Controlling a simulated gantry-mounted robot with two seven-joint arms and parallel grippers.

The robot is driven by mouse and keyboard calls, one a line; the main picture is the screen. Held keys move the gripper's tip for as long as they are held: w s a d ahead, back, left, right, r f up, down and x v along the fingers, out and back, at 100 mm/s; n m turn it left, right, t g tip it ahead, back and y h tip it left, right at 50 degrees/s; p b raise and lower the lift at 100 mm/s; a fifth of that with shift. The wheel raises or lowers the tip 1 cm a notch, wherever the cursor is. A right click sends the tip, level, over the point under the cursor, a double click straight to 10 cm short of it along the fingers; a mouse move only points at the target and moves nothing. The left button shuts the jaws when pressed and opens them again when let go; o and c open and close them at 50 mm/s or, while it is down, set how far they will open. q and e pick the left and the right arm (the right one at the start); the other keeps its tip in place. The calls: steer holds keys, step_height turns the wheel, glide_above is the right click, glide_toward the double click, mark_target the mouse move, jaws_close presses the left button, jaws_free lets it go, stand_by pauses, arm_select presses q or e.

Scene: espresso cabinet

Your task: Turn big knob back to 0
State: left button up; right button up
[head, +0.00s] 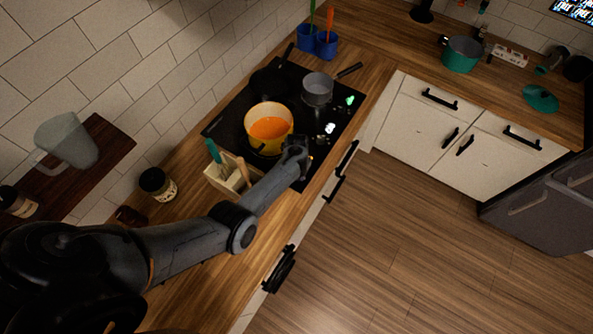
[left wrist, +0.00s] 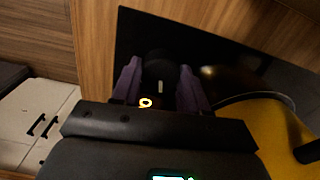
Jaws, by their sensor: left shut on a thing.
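The big knob (left wrist: 158,72) is black and round with a pale mark line, and sits on the black stovetop (left wrist: 125,40). In the left wrist view it stands between the two fingers of my left gripper (left wrist: 160,66), which is shut on it. A green light (head: 349,100) and a pale lit mark (head: 329,128) show farther along the stovetop. My right gripper is not in view.
A yellow pot (head: 249,118) with orange contents stands close to my left gripper. A grey saucepan (head: 318,88) and a dark pan (head: 270,82) are behind. A wooden utensil holder (head: 222,177) stands beside my forearm. The floor to the right is clear.

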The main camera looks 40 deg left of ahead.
arm_select(q)
steer(key=n, duration=0.3)
steer(key=shift+n, duration=0.4)
steer(key=n, duration=0.3)
steer(key=shift+p, duration=0.3)
steer(key=n, duration=0.4)
steer(key=shift+n, duration=0.4)
steer(key=shift+n+b, duration=0.4)
steer(key=shift+n, duration=1.1)
steer(key=shift+s, duration=0.1)
steer(key=o, duration=1.1)
steer(key=shift+c, duration=0.2)
